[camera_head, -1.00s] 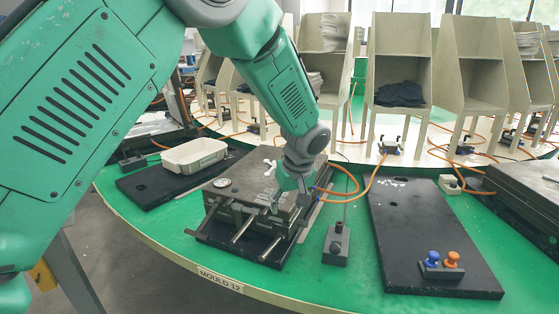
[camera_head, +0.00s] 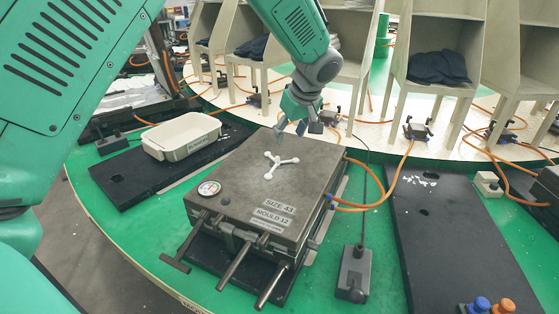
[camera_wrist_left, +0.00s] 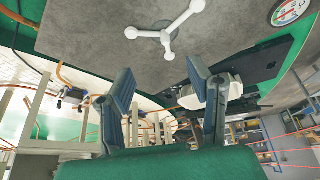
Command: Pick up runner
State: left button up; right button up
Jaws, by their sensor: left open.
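The runner (camera_head: 281,164) is a small white three-armed piece with rounded ends. It lies on the flat grey lid of the mould (camera_head: 235,185), towards the back. It also shows at the top of the left wrist view (camera_wrist_left: 167,31). My left gripper (camera_head: 298,124) is open and empty, above the mould's far edge and behind the runner, apart from it. In the left wrist view its two fingers (camera_wrist_left: 160,84) are spread, with the runner beyond their tips. My right gripper is not in view.
A cream tray (camera_head: 182,137) sits on a black plate at the left. A round gauge (camera_head: 209,188) is on the lid.

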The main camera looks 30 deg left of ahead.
aim_at(278, 157)
pick_arm(q)
jog(key=x, duration=0.5)
jog(key=shift+w+a+f, duration=0.1)
jog(key=shift+w+a, duration=0.2)
jog(key=shift+a+f, duration=0.45)
jog(key=shift+a, duration=0.1)
jog(key=x, duration=0.3)
jog(key=shift+s+d+f, duration=0.15)
jog(key=shift+s+f, duration=0.1)
jog(key=shift+f, duration=0.05)
jog(key=shift+w+d+f, duration=0.1)
jog(key=shift+w+f, duration=0.05)
jog(key=shift+f, duration=0.25)
jog(key=shift+a, duration=0.3)
jog(key=c, duration=1)
